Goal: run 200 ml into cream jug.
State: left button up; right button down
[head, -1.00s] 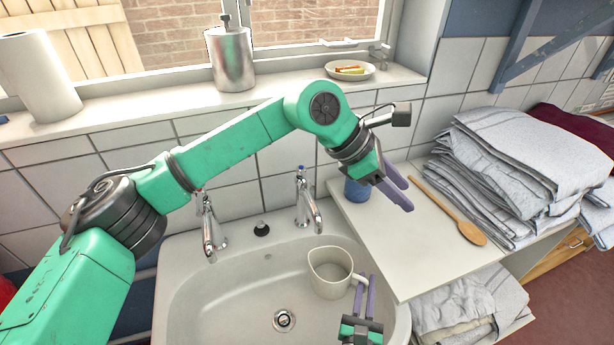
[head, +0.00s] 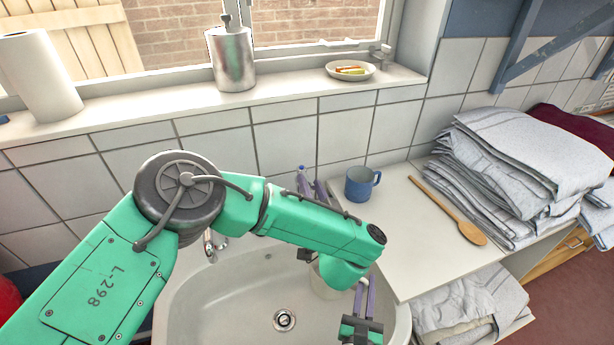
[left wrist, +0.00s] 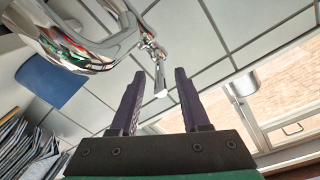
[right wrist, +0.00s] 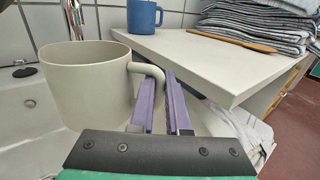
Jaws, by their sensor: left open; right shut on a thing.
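The cream jug (head: 322,286) is in the sink, mostly hidden by my left forearm in the head view. In the right wrist view the jug (right wrist: 88,88) is upright, and its inside shows no clear water. My right gripper (right wrist: 161,80) is shut on its handle. It shows low in the head view (head: 365,288). My left gripper (head: 313,183) is open at the blue-marked right tap, with its fingers pointing up. In the left wrist view chrome tap parts (left wrist: 90,48) lie close beside the open fingers (left wrist: 152,72); nothing is gripped.
A blue mug (head: 362,183) and a wooden spoon (head: 448,211) are on the white counter (head: 398,235), right of the sink (head: 232,290). Folded towels (head: 505,170) are stacked further right. The left tap (head: 212,245) is partly behind my left arm.

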aim_at(304, 172)
pick_arm(q)
jog(key=x, duration=0.3)
jog(key=shift+w+a, duration=0.15)
jog(key=shift+w, duration=0.15)
grip_shut()
jog(key=shift+s, duration=0.1)
jog(key=shift+f, duration=0.2)
dwell(0.8)
